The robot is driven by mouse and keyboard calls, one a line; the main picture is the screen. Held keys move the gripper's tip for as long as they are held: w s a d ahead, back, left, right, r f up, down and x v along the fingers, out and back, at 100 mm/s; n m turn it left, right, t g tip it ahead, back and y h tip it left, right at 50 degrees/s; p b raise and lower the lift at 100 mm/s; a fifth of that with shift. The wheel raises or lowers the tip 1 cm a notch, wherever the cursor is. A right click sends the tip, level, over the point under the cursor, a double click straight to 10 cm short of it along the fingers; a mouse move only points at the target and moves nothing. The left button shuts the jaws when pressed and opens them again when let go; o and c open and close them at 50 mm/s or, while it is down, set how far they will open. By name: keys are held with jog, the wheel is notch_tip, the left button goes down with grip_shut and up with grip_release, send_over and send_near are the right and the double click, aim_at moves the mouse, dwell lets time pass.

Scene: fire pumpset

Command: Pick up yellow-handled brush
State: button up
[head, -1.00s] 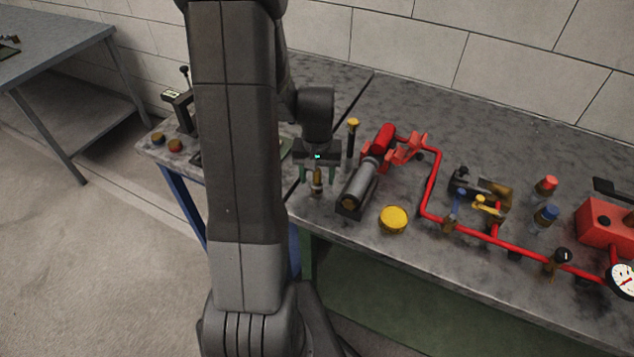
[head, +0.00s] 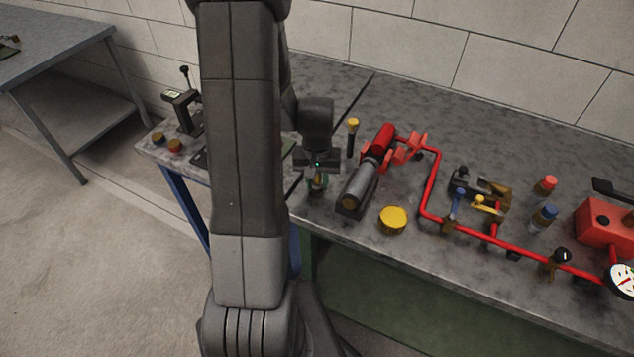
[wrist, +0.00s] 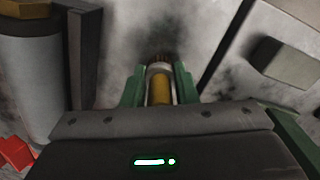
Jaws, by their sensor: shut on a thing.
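The yellow-handled brush (wrist: 160,88) stands between the two green fingers of my gripper (wrist: 158,85) in the wrist view. It has a yellow handle, a pale metal band and dark bristles at the far end. My gripper (head: 317,184) is shut on the brush, low over the workbench near its front edge in the head view. There the brush (head: 317,181) is small and mostly hidden by the fingers. I cannot tell whether it touches the bench top.
A grey and red cylinder (head: 362,185) lies close to the right of my gripper. A dark upright tool with a yellow top (head: 352,124) stands behind. A yellow round cap (head: 393,219) and red piping (head: 431,187) are further right on the workbench (head: 350,262).

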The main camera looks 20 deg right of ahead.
notch_tip(320, 180, up, 10)
jog(key=shift+b, duration=0.4)
jog(key=shift+s, duration=0.1)
dwell(2.3)
